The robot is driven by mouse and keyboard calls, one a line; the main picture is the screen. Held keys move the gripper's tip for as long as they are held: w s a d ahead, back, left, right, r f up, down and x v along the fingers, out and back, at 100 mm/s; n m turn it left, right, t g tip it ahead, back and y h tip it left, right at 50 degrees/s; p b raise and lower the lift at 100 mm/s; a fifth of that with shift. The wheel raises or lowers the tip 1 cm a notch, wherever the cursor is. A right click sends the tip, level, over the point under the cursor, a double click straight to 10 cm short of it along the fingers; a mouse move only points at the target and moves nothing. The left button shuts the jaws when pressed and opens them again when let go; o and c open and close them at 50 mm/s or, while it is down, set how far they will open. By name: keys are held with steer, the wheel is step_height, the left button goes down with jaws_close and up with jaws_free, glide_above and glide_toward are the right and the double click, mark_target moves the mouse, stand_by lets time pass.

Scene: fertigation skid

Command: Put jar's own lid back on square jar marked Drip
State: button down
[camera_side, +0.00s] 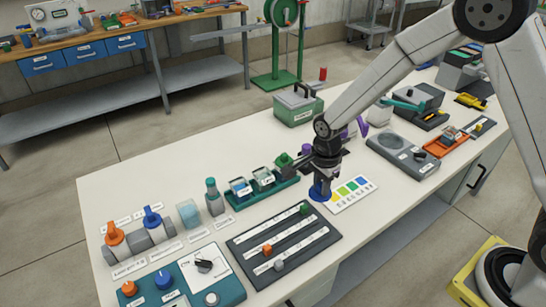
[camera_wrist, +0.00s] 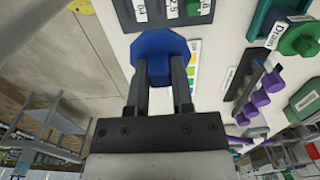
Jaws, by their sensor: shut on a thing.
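My gripper (camera_side: 321,182) is shut on a blue eight-sided lid (camera_wrist: 150,46). The blue lid also shows in the side view (camera_side: 319,194), held over the near side of a colour chart card. A green rack (camera_side: 263,196) to the left of my gripper holds square jars. Two of them, one at the left (camera_side: 240,188) and one in the middle (camera_side: 263,178), show labels too small to read. A jar with a green lid (camera_side: 284,160) stands at the rack's right end. In the wrist view a green-lidded jar (camera_wrist: 301,40) reads "Drain". I cannot tell which jar is marked Drip.
A dark slider board (camera_side: 284,246) lies in front of the rack. The colour card (camera_side: 352,194) lies right of the lid. A teal-capped bottle (camera_side: 213,197) and a clear block (camera_side: 189,214) stand left of the rack. A grey scale (camera_side: 402,155) lies to the right.

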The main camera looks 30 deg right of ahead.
steer(key=w+a, duration=0.6)
steer(key=w, duration=0.4)
steer(key=w+a, duration=0.6)
steer(key=w, duration=0.4)
steer(key=shift+w+f, duration=0.25)
steer(key=shift+f, duration=0.2)
steer(key=shift+a, duration=0.1)
steer(key=shift+f, duration=0.15)
steer(key=shift+f, duration=2.45)
